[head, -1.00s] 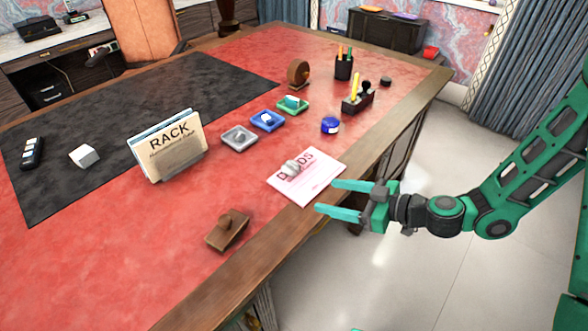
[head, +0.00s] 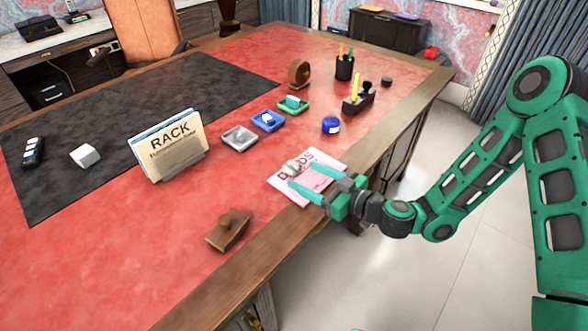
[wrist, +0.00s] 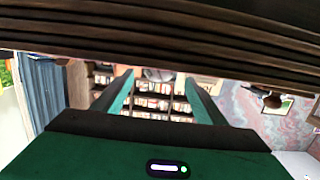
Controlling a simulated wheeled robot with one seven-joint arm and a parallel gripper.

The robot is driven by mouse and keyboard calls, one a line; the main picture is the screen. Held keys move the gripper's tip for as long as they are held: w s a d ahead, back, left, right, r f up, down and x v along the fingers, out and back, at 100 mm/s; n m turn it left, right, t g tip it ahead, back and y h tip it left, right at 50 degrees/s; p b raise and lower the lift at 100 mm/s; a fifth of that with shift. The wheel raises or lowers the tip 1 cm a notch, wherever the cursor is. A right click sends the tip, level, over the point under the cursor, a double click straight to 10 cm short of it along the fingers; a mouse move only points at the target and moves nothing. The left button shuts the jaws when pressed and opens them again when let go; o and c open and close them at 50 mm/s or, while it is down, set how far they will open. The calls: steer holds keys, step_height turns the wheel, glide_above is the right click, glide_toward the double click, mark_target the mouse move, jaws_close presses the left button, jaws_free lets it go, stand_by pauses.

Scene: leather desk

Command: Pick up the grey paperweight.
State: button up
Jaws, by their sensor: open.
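The grey paperweight (head: 292,168), a small rounded lump, sits on the pink and white paper marked like "DEEDS" (head: 302,193) near the desk's right edge. My gripper (head: 302,175) reaches in low over the paper from the right, its two green fingers apart and pointing at the paperweight. The paperweight lies just beyond the fingertips; the head view does not show clearly whether they touch it. In the wrist view, which looks upside down, the paperweight (wrist: 158,74) shows between the open fingers, partly cut by the dark wooden desk edge.
A brown wooden blotter (head: 229,231) lies front-left of my gripper. A blue round object (head: 331,125), a black organiser (head: 358,103) and small grey (head: 239,138), blue (head: 268,121) and green (head: 293,105) trays stand farther back. A RACK file holder (head: 168,147) stands left. Red desktop between is clear.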

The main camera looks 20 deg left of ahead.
mark_target(297, 168)
steer(key=x, duration=0.5)
steer(key=shift+w+d+f, duration=0.1)
steer(key=shift+w+f, duration=0.05)
steer(key=c, duration=1.3)
steer(key=shift+r, duration=0.65)
steer(key=r, duration=0.3)
steer(key=shift+s+a+r, duration=0.2)
steer(key=shift+s+a, duration=0.05)
steer(key=shift+s, duration=0.1)
steer(key=s+a+r, duration=0.4)
steer(key=s, duration=0.1)
steer(key=s+a+r, duration=0.2)
steer(key=s, duration=0.1)
steer(key=shift+a+r, duration=0.1)
steer(key=shift+a, duration=0.25)
